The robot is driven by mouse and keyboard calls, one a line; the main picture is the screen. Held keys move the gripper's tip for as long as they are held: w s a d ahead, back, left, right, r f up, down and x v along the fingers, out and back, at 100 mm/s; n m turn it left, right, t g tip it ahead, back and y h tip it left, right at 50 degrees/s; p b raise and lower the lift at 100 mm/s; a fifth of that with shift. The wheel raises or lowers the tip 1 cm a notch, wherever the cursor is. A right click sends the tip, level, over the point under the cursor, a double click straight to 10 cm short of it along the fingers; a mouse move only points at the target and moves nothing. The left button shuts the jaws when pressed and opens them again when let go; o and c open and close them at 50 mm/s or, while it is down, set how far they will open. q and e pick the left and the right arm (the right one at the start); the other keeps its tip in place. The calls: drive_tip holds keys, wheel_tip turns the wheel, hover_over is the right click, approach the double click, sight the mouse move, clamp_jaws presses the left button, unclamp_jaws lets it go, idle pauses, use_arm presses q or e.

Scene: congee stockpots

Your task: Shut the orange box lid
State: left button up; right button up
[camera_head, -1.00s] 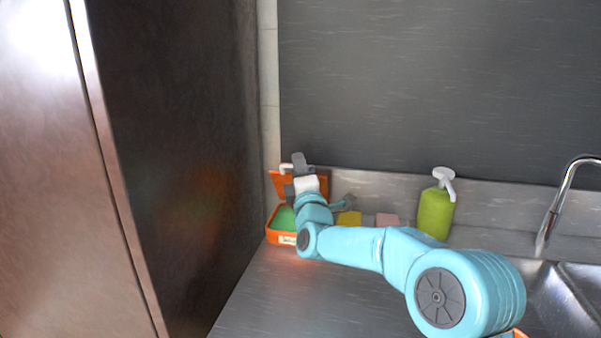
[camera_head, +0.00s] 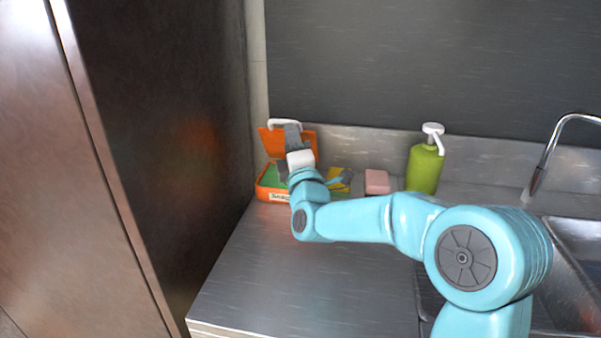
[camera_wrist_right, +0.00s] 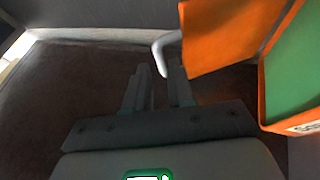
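The orange box (camera_head: 262,194) stands at the back left of the counter, with green inside. Its orange lid (camera_head: 270,145) is raised at the back, and a white handle (camera_head: 284,123) shows at the lid's top. My right gripper (camera_head: 292,128) is up at the lid and hides part of it. In the right wrist view the lid (camera_wrist_right: 228,38) and box wall (camera_wrist_right: 262,97) are at the right. There my right gripper's fingers (camera_wrist_right: 160,75) are apart, with the white handle (camera_wrist_right: 159,55) at the gap between the tips; contact is unclear. My left gripper is not in view.
A dark cabinet side (camera_head: 165,130) rises close to the left of the box. A yellow item (camera_head: 338,181), a pink block (camera_head: 377,182) and a green pump bottle (camera_head: 425,168) stand right of it. A sink and tap (camera_head: 545,160) are farther right. The front counter is clear.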

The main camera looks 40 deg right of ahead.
drive_tip(key=b+v, duration=0.1)
drive_tip(key=v, duration=0.9)
drive_tip(key=shift+s+a, duration=0.15)
drive_tip(key=shift+s, duration=0.05)
drive_tip(key=shift+f, duration=0.1)
